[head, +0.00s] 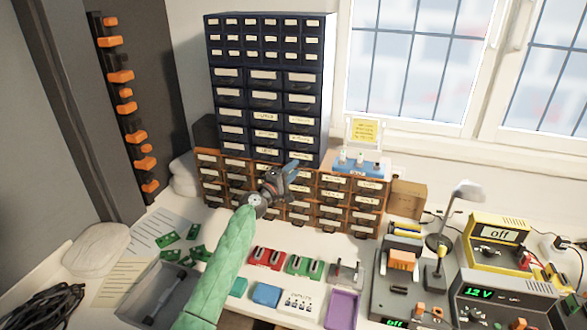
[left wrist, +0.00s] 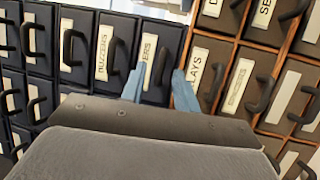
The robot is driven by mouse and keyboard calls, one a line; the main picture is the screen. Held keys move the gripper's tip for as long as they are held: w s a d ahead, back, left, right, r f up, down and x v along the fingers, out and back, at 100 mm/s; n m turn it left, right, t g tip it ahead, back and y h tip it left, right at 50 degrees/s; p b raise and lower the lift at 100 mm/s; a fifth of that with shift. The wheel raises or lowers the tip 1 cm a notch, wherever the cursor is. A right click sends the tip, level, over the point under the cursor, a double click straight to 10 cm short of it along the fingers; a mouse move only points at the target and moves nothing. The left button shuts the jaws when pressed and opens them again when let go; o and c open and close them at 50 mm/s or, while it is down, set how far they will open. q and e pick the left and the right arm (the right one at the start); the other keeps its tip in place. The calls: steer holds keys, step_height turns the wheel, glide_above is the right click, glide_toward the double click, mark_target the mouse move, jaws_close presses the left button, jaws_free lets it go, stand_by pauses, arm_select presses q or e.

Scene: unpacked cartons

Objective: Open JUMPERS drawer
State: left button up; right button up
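The drawer whose partly covered label ends in "PERS" (left wrist: 149,47) is dark, with a black bow handle, and appears shut. In the head view it seems to be the bottom right drawer (head: 300,157) of the dark cabinet. My left gripper (head: 294,177) is in front of the cabinets, near that drawer. In the left wrist view its two blue fingers (left wrist: 161,72) stand apart, with the drawer's handle (left wrist: 162,62) showing between them. I cannot tell whether they touch it. My right gripper is not in view.
The BUZZERS drawer (left wrist: 105,55) is beside it in the left wrist view. The brown cabinet (head: 335,210) is below, with a RELAYS drawer (left wrist: 196,70). A blue stand (head: 362,166) with a yellow note is at the right. Circuit boards and powered devices cover the worktop.

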arm_select(q)
steer(key=shift+w+d, duration=0.1)
steer(key=shift+d, duration=0.1)
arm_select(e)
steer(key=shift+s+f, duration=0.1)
arm_select(q)
steer(key=shift+w, duration=0.1)
jaws_close()
